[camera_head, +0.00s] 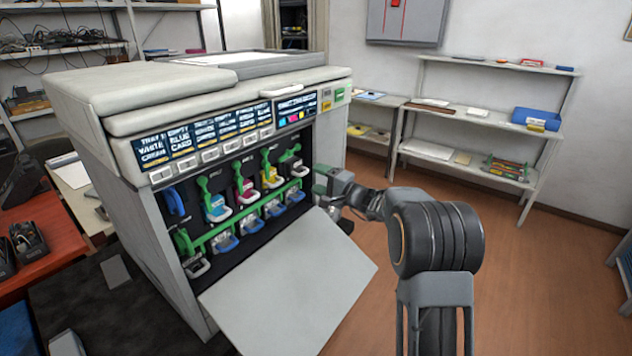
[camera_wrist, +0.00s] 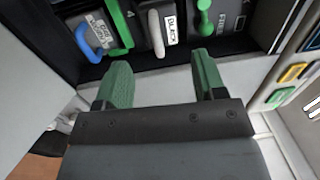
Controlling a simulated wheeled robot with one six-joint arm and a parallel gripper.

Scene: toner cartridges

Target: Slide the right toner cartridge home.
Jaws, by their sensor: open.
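The right toner cartridge (camera_head: 297,170), with a pale loop handle, sits in the rightmost upper slot of the printer's open front bay. In the wrist view the cartridge labelled BLACK (camera_wrist: 171,24) shows with its pale handle, beyond the fingertips. My gripper (camera_head: 324,181) is at the right side of the bay, just right of that cartridge. In the wrist view my gripper (camera_wrist: 160,78) has two green fingers spread apart with nothing between them, short of the cartridge. How deep the cartridge sits is hard to tell.
Yellow (camera_head: 270,177), magenta (camera_head: 244,190) and cyan (camera_head: 216,208) cartridges stand to the left. Green levers and a row of blue-handled units (camera_head: 249,226) lie around and below. The printer's front door (camera_head: 295,285) hangs open below my gripper. Shelves (camera_head: 480,120) stand at the back right.

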